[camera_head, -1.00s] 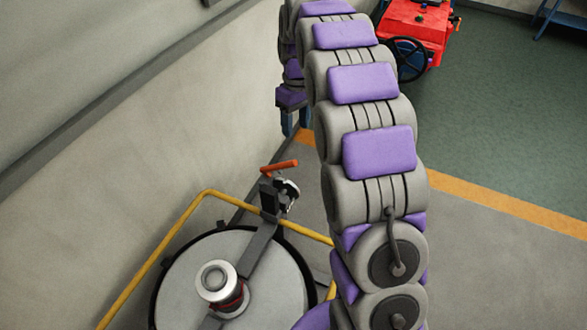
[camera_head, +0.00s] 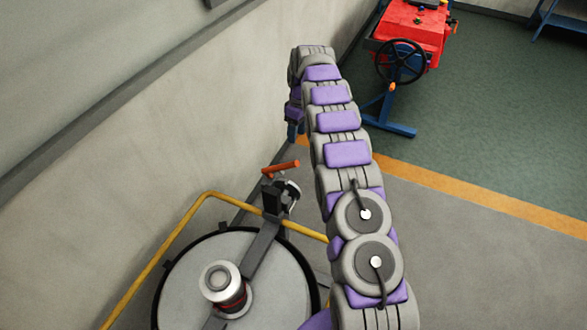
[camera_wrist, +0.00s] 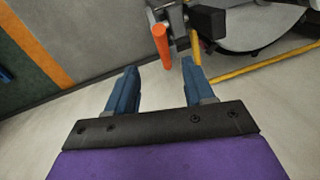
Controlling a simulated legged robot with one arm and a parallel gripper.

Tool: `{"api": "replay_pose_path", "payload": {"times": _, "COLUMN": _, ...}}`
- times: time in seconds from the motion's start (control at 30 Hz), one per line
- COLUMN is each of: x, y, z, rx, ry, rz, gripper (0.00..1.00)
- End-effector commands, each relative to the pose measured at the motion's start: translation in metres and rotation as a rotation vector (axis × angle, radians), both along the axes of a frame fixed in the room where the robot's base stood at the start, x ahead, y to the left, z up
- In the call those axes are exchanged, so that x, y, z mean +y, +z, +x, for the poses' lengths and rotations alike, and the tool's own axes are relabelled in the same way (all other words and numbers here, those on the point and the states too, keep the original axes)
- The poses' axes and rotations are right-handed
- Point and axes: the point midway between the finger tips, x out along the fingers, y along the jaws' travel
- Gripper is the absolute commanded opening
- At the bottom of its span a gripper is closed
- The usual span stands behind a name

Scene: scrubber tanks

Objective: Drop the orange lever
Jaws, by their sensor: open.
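The orange lever (camera_head: 281,168) stands out from a dark and metal fitting (camera_head: 280,195) at the edge of the round tank lid (camera_head: 190,275). In the wrist view the lever (camera_wrist: 161,45) is seen nearly end-on, just beyond and between the fingertips, apart from them. My gripper (camera_wrist: 159,68) is open, with its two blue fingers spread and nothing between them. In the head view my gripper (camera_head: 293,130) is mostly hidden behind my arm, above and beyond the lever in the picture.
A yellow rail (camera_head: 165,250) runs around the tank. A pale wall (camera_head: 200,140) stands close on the left. A red machine with a black handwheel (camera_head: 401,61) stands at the back right.

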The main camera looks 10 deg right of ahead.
Motion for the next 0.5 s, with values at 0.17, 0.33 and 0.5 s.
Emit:
{"api": "replay_pose_path", "payload": {"times": 0.17, "x": 0.002, "y": -0.024, "z": -0.004, "rx": 0.006, "ry": 0.0, "rz": 0.0, "gripper": 0.53}}
{"api": "replay_pose_path", "payload": {"times": 0.33, "x": 0.006, "y": -0.059, "z": -0.009, "rx": 0.008, "ry": 0.0, "rz": 0.0, "gripper": 0.53}}
{"api": "replay_pose_path", "payload": {"times": 0.5, "x": 0.01, "y": -0.093, "z": -0.012, "rx": 0.007, "ry": 0.0, "rz": 0.0, "gripper": 0.53}}
